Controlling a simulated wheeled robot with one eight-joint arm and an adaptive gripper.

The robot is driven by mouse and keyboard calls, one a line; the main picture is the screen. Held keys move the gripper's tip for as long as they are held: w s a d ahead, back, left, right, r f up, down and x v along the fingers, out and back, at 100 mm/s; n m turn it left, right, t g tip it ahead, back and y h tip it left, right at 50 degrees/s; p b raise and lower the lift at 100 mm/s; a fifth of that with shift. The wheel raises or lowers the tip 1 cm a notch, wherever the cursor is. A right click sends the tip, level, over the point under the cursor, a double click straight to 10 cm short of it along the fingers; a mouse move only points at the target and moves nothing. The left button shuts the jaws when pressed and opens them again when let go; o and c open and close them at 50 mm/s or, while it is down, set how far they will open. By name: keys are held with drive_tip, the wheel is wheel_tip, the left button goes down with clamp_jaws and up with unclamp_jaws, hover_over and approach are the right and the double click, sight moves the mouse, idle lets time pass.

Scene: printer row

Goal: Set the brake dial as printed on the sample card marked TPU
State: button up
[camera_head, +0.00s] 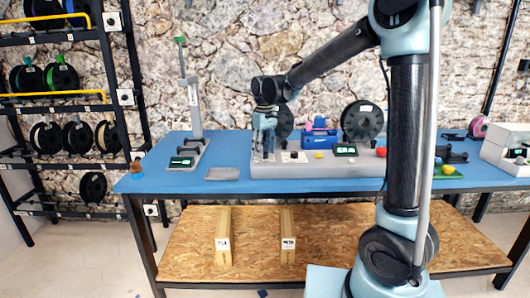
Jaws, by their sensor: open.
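My gripper (264,152) points down over the left end of a long grey unit (330,168) on the blue-topped table. Its fingers are thin and look apart, with nothing visible between them. The unit bears a small dark knob (294,155), a yellow part (319,156), a dark green-edged display (345,150) and a red ball (381,152). I cannot tell which part is the brake dial or how it is set. No card marked TPU can be made out; the small labels are too small to read surely.
Black spools (362,120) and a blue box (319,138) stand at the unit's back. A tall grey stand (193,110) and a grey plate (222,174) are to the left. Two tan boxes (224,244) (288,244) stand on the lower shelf. The blue tabletop (160,180) has free room front left.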

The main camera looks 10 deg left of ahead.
drive_tip(key=shift+f, duration=0.4)
drive_tip(key=shift+c, duration=0.2)
drive_tip(key=c, duration=1)
drive_tip(key=shift+c, duration=0.2)
drive_tip(key=shift+n, duration=1)
drive_tip(key=o, duration=1.1)
